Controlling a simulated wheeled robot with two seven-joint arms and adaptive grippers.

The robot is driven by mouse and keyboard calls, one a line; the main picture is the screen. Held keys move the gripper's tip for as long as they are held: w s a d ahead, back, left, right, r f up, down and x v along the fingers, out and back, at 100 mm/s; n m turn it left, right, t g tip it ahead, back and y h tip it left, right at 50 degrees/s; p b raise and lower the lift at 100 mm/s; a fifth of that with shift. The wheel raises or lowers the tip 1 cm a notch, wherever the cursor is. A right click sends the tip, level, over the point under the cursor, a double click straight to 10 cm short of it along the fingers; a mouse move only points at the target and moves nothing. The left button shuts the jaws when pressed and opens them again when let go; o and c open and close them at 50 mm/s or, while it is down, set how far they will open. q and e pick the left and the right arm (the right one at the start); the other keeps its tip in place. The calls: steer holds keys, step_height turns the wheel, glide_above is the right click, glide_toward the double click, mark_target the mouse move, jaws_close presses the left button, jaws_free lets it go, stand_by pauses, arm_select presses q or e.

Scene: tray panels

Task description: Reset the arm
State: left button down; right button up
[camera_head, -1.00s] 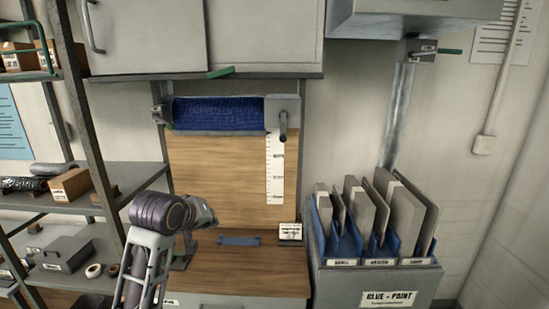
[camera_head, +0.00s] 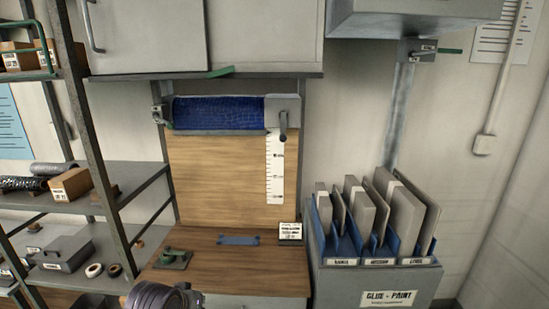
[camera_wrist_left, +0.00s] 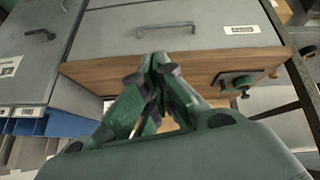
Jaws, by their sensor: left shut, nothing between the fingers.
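My left arm (camera_head: 160,297) shows only as a dark, rounded wrist part at the bottom edge of the head view, in front of the wooden bench (camera_head: 225,268). Its fingers are out of that view. In the left wrist view my left gripper (camera_wrist_left: 155,78) has green fingers with dark tips drawn together, with nothing between them. The fingertips overlap the wooden bench edge (camera_wrist_left: 100,75) and the grey drawer front (camera_wrist_left: 110,42) in the picture. My right gripper is in neither view.
A blue roll (camera_head: 218,113) hangs above. A bin of grey panels (camera_head: 375,280) stands at right. Shelving (camera_head: 95,150) stands at left. The bench middle is mostly clear.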

arm_select(q)
steer(key=shift+s+a+f+m+g, duration=0.5)
steer(key=shift+s+f+m+g, duration=0.35)
steer(key=shift+s+f, duration=2.7)
steer(key=shift+s+a+f+m+g, duration=0.65)
steer(key=shift+s+f, duration=1.55)
steer(key=shift+s, duration=2.5)
step_height(320, 180, down, 32)
steer(key=s+g, duration=0.2)
steer(key=s, duration=0.1)
steer(key=s+a+f, duration=0.2)
steer(key=s+f, duration=0.8)
steer(key=s, duration=0.1)
steer(key=s+a+f+m+y, duration=0.1)
steer(key=s+f, duration=0.9)
steer(key=s, duration=0.1)
steer(key=shift+a+f+g, duration=0.3)
steer(key=shift+a+g, duration=0.05)
steer(key=shift+g, duration=0.05)
steer(key=c, duration=2.2)
jaws_free()
